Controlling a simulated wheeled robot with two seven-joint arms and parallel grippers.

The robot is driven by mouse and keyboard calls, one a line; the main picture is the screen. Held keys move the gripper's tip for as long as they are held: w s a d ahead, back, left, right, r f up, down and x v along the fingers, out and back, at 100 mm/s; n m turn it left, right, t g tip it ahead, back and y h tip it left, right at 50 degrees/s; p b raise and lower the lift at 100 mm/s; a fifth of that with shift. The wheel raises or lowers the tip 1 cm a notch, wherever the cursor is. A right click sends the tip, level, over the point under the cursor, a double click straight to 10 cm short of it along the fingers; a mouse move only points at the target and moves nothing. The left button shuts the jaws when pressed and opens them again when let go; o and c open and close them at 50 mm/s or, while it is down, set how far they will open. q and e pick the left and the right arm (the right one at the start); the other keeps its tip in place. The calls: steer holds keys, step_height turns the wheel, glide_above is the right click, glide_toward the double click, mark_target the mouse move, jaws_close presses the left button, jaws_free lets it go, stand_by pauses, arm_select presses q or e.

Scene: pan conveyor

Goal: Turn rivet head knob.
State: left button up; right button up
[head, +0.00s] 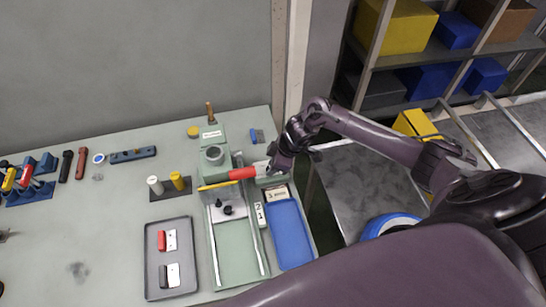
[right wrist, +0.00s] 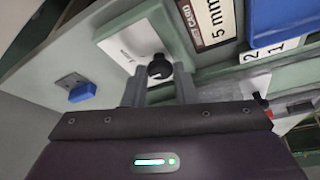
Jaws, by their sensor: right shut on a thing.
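The rivet head knob (right wrist: 160,68) is a small black round knob in front of a white plate (right wrist: 128,46) on the green machine in the right wrist view. My right gripper (right wrist: 159,90) has one finger on each side of it and is shut on it. In the head view my right gripper (head: 270,166) is at the right side of the green machine (head: 213,158), close to its red cylinder (head: 242,173). The knob is hidden there by the gripper. My left gripper is not in view.
A blue tray (head: 291,236) and a "5 mm" card (right wrist: 212,20) are near the knob. A grey tray (head: 171,285) with red and dark pieces lies left of the green channel (head: 240,262).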

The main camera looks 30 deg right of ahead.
steer(key=m+p, duration=0.2)
steer(key=m+t+h+p, duration=0.1)
steer(key=shift+s+a+r, duration=0.1)
steer(key=shift+a+r, duration=0.05)
steer(key=shift+r, duration=0.1)
steer(key=shift+f+m+t+h+p, duration=0.1)
steer(key=shift+m+t+h+p, duration=0.25)
steer(key=shift+m+p, duration=0.95)
steer(key=shift+m, duration=0.3)
steer(key=o, duration=1)
steer(key=shift+f, duration=0.1)
steer(key=shift+s+r, duration=0.15)
steer(key=shift+r, duration=0.15)
steer(key=b+v, duration=0.1)
steer(key=v, duration=0.6)
steer(key=shift+r, duration=0.1)
